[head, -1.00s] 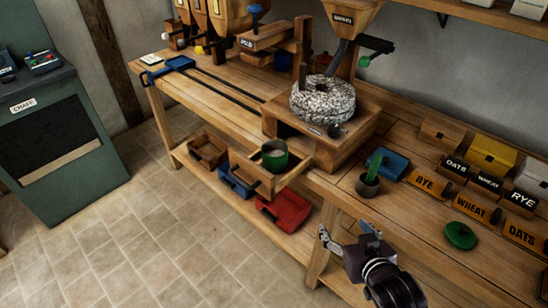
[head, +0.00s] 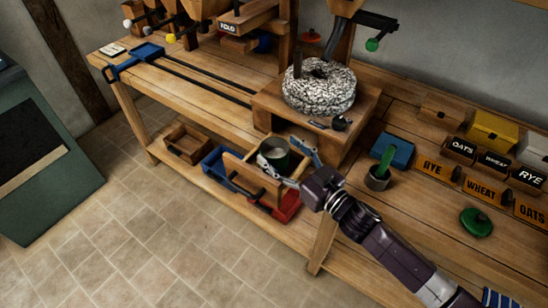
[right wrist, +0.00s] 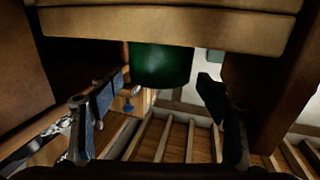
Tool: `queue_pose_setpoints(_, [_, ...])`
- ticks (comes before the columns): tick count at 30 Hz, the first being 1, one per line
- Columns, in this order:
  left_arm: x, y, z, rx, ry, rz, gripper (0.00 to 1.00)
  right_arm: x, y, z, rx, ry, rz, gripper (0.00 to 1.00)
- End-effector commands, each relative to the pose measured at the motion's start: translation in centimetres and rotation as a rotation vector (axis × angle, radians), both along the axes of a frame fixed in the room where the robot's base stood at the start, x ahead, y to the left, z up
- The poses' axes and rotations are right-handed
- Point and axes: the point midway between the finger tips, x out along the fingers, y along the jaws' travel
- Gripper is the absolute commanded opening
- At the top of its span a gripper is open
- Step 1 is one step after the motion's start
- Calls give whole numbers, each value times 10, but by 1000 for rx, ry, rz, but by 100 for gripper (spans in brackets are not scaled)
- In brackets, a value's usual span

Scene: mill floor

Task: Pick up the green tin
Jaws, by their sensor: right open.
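The green tin (head: 273,154) stands upright in the pulled-out wooden drawer (head: 250,178) under the millstone. My right gripper (head: 281,160) is open beside it, with one finger behind and to the right and the other low in front, near the drawer's edge. In the right wrist view the tin (right wrist: 160,66) is straight ahead, between the two spread fingers of the gripper (right wrist: 162,84). My left gripper is not in view.
The millstone (head: 318,88) stands on the bench just above the drawer. A blue bin (head: 220,166), a red bin (head: 288,207) and a small wooden box (head: 187,143) are on the lower shelf. The tiled floor (head: 180,245) in front is clear.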

Motion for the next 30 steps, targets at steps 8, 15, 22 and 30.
queue_pose_setpoints(8, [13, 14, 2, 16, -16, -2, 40, 13, 10, -13, -1, -2, -1, 71])
queue_pose_setpoints(15, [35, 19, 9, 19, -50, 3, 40, 36, 29, -11, 1, -3, -1, 71])
queue_pose_setpoints(22, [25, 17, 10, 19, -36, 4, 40, 57, 45, -13, -1, -1, -2, 71])
queue_pose_setpoints(30, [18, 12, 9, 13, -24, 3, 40, 59, 47, -14, -1, -1, -1, 71])
